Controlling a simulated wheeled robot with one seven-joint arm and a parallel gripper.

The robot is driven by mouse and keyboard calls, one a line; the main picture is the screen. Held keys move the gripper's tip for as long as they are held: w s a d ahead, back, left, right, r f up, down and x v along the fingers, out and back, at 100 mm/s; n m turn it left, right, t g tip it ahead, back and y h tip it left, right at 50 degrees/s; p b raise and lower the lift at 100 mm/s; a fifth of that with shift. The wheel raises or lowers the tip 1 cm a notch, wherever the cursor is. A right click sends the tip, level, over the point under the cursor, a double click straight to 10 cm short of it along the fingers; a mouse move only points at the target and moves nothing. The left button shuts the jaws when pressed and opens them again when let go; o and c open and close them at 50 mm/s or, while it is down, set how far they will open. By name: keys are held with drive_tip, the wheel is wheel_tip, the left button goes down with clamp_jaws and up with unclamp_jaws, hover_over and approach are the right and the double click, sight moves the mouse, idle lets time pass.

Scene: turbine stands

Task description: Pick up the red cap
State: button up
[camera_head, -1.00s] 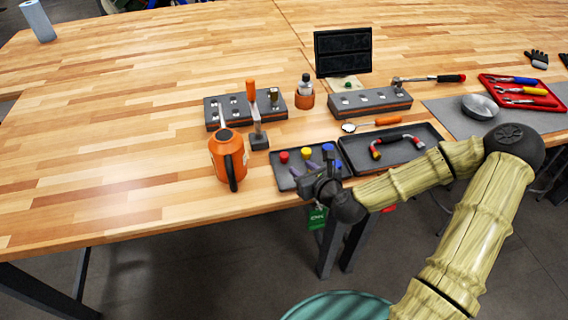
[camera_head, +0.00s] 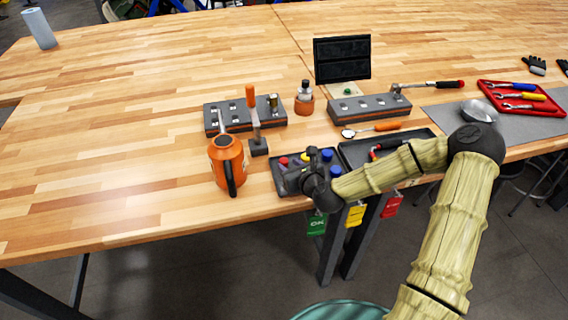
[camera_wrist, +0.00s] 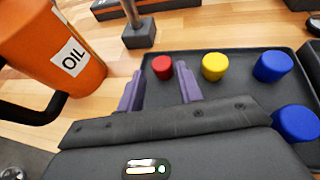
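The red cap (camera_wrist: 162,67) stands in the dark tray (camera_wrist: 235,95), near its far left corner in the wrist view. In the head view the red cap (camera_head: 284,161) shows just beyond my gripper (camera_head: 294,172). In the wrist view my gripper (camera_wrist: 160,88) is open, its two purple fingers apart and pointing at the red cap. The cap lies just past the fingertips, between their lines. I cannot tell the height of the fingers above the tray.
A yellow cap (camera_wrist: 214,66) stands right of the red cap, close to the right finger. Blue caps (camera_wrist: 273,66) stand farther right. An orange oil can (camera_wrist: 62,50) stands left of the tray. A dark-based stand (camera_wrist: 139,34) is behind it.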

sight(284, 160)
drive_tip(key=p+x, duration=0.1)
drive_tip(key=x, duration=0.4)
drive_tip(key=shift+w+f, duration=0.1)
drive_tip(key=shift+w, duration=0.05)
idle(0.3)
clamp_jaws()
